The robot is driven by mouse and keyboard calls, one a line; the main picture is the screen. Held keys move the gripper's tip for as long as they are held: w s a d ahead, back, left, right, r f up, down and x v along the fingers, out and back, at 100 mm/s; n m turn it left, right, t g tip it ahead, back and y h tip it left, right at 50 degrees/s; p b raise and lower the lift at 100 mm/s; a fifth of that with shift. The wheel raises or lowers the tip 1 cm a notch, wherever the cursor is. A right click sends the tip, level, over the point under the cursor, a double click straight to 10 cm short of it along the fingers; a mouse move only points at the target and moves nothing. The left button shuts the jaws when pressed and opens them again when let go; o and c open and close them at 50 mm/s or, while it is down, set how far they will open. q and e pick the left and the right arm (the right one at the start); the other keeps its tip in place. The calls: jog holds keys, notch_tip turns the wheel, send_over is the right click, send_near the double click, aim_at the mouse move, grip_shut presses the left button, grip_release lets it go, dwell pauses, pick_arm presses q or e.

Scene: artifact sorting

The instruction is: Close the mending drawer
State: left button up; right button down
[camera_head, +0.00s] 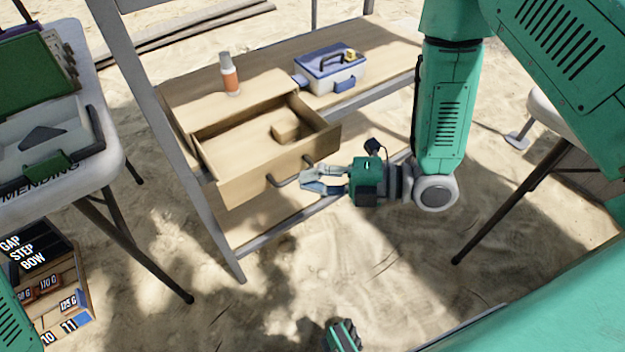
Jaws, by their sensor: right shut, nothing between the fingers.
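The wooden drawer (245,185) is pulled out of a small wooden cabinet (180,105) on the shelf table. Its inside shows, with a small wooden block (284,132) towards the right.
An orange and white bottle (230,75) stands on top of the cabinet. A blue and white box (330,70) sits to its right. A white table (105,140) marked "MENDING" holds trays at the left. A labelled wooden box (65,290) is below it. Metal frame legs flank the cabinet.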

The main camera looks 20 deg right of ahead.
aim_at(271, 144)
jog(key=w+a, duration=0.1)
jog(key=w, duration=0.3)
jog(key=w+a, duration=0.1)
jog(key=w, duration=0.4)
jog(key=w+a, duration=0.1)
jog(key=w, duration=0.3)
jog(key=shift+w+a+b, duration=0.2)
jog(key=shift+w+b, duration=0.1)
jog(key=shift+b, duration=0.1)
jog(key=shift+w+r, duration=0.15)
jog(key=shift+w, duration=0.1)
jog(key=shift+w, duration=0.1)
